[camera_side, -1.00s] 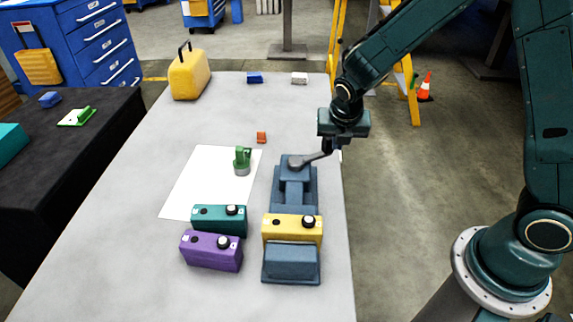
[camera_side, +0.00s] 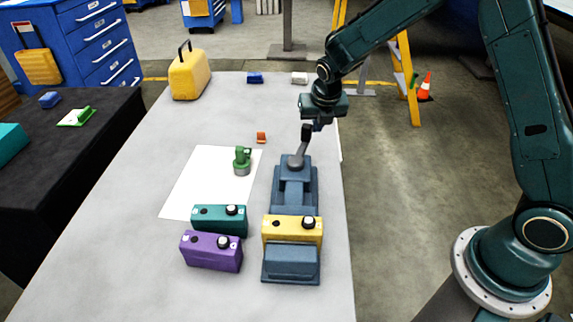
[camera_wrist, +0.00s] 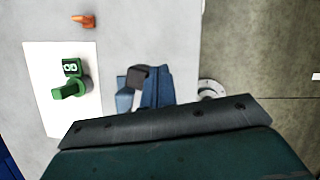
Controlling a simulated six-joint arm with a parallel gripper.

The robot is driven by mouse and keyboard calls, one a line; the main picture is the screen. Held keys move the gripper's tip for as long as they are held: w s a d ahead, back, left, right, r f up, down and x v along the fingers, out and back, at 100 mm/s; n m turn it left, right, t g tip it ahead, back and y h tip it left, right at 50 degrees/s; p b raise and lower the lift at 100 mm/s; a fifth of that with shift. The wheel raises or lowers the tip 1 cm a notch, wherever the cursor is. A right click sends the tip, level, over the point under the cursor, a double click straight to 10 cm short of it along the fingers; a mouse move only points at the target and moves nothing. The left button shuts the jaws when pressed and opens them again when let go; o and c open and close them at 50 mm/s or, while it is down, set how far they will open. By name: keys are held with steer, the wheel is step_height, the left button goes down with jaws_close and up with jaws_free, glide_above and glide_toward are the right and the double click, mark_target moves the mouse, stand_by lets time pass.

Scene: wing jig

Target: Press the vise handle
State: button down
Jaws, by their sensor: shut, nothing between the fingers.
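The blue-grey vise (camera_side: 294,187) stands near the table's right edge, with a yellow block (camera_side: 292,229) between its jaws. Its grey handle (camera_side: 300,151) sits on the far end and points away toward the back, its dark end raised. In the wrist view the vise (camera_wrist: 158,85) is partly hidden by my gripper's dark body, and the handle's dark end (camera_wrist: 140,74) shows. My gripper (camera_side: 317,127) is shut and empty, just right of the handle's dark end. Whether they touch, I cannot tell. The fingertips are not clear in the wrist view.
A teal block (camera_side: 205,219) and a purple block (camera_side: 205,251) stand left of the vise. A green part (camera_side: 242,161) stands on a white sheet (camera_side: 190,188). A small orange piece (camera_side: 261,137) lies behind it.

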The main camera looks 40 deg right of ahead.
steer(key=shift+w+a+n, duration=0.1)
steer(key=shift+w+n, duration=0.2)
steer(key=shift+n, duration=0.1)
stand_by(0.4)
steer(key=s+d+r, duration=0.4)
steer(key=s+r, duration=0.2)
steer(key=r, duration=0.3)
steer(key=shift+s+d+r, duration=0.15)
steer(key=shift+d, duration=0.05)
stand_by(0.3)
stand_by(0.4)
